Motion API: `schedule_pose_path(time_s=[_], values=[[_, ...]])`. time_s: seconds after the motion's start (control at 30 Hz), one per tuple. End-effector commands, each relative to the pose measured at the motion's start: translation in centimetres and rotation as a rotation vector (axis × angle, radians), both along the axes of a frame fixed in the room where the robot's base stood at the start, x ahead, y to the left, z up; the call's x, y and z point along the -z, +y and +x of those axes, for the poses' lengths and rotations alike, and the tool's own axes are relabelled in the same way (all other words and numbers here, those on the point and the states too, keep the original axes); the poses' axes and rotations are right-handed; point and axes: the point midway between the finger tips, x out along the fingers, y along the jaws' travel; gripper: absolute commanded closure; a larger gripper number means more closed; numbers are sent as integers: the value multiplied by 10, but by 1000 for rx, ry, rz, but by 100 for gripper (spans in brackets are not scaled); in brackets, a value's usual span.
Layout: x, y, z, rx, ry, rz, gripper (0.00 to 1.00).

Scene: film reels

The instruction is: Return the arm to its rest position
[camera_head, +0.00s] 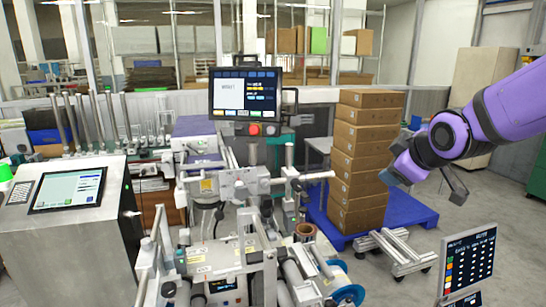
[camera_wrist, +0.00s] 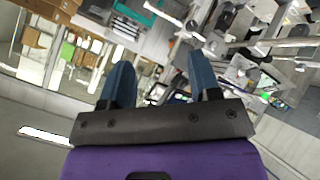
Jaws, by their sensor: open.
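My purple arm (camera_head: 490,112) reaches in from the right edge in the head view. My gripper (camera_head: 430,182) is in the air at the right, in front of the stacked boxes and above the floor. In the wrist view my gripper (camera_wrist: 160,85) shows two blue fingers spread well apart with nothing between them. It is open and empty. The wrist view is tilted and shows the machinery and boxes beyond the fingers.
Brown boxes (camera_head: 362,150) are stacked on a blue pallet (camera_head: 405,210) left of my gripper. A film-reel machine (camera_head: 240,185) fills the middle. A control console (camera_head: 68,230) stands at left, and a screen (camera_head: 467,263) at lower right. Grey floor (camera_head: 500,215) is clear at right.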

Motion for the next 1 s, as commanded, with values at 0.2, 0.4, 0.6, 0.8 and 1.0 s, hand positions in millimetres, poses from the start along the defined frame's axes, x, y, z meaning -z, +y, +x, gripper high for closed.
schedule_pose_path(time_s=[0.2, 0.4, 0.6, 0.8, 1.0], values=[[-20, -29, -75, 237, 157, 180, 43], [-28, -42, -149, 462, 297, 323, 43], [-27, -44, -209, 648, 402, 420, 43], [-25, -43, -234, 731, 447, 455, 43], [-25, -43, -236, 737, 452, 458, 43]])
